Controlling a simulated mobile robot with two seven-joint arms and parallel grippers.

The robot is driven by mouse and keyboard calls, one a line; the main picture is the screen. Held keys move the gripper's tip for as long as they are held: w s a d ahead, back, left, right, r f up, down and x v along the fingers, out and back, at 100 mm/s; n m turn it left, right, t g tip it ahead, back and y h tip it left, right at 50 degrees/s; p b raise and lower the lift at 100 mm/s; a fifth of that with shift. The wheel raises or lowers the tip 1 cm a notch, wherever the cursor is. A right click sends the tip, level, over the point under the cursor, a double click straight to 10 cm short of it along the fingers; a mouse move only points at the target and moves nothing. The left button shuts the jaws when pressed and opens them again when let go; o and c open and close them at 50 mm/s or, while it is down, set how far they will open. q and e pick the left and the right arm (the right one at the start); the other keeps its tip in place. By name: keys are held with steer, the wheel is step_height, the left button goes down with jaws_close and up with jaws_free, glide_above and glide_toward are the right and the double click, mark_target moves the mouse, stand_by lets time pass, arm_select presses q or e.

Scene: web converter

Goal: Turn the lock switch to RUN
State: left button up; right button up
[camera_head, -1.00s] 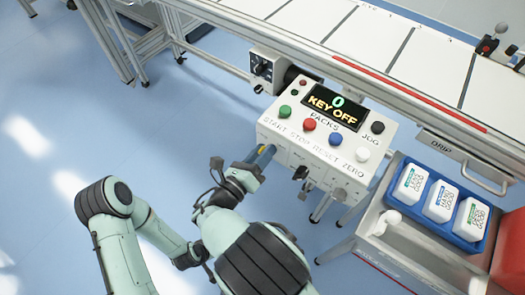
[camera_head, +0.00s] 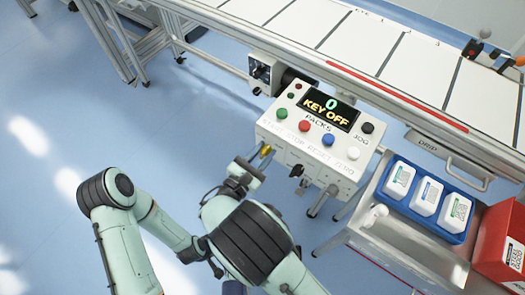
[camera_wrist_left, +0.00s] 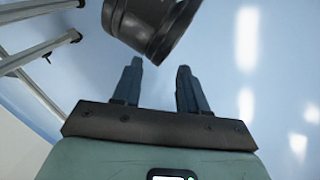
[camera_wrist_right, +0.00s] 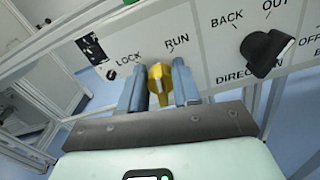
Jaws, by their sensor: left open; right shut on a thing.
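The yellow lock switch (camera_wrist_right: 159,84) sits on the front of the control box between the printed words LOCK and RUN in the right wrist view. My right gripper (camera_wrist_right: 159,92) is shut on it, one blue finger on each side. The knob stands roughly upright in that view; I cannot tell its exact setting. In the head view a bit of yellow (camera_head: 265,151) shows at my right gripper (camera_head: 248,167), left of the white control box (camera_head: 312,158). Its display (camera_head: 328,106) reads 0 and KEY OFF. My left gripper (camera_wrist_left: 154,88) is open and empty over the floor.
A black direction knob (camera_wrist_right: 265,52) is right of the switch. Coloured buttons top the box, including a red one (camera_head: 305,126). A conveyor (camera_head: 400,65) runs behind. A blue tray (camera_head: 460,238) of white packs and a red bin (camera_head: 496,240) stand at right. Floor at left is clear.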

steer(key=m, duration=0.3)
steer(key=shift+d, duration=0.15)
arm_select(q)
steer(key=shift+w+a+f+b, duration=0.35)
steer(key=shift+w+f+b, duration=0.1)
steer(key=shift+w, duration=0.2)
arm_select(e)
steer(key=shift+s+f+m, duration=0.1)
steer(key=shift+m, duration=1.7)
arm_select(q)
steer(key=shift+t, duration=0.3)
arm_select(e)
steer(key=o, duration=1)
arm_select(q)
steer(key=shift+s+d+r+g+p, duration=0.2)
steer(key=shift+s+d+r+p, duration=0.15)
steer(key=shift+s, duration=0.2)
steer(key=shift+s+d+r+g+p, duration=0.25)
steer(key=shift+s+r+p, duration=0.1)
steer(key=shift+s+r, duration=0.15)
arm_select(e)
steer(key=v, duration=1.3)
steer(key=shift+s, duration=0.15)
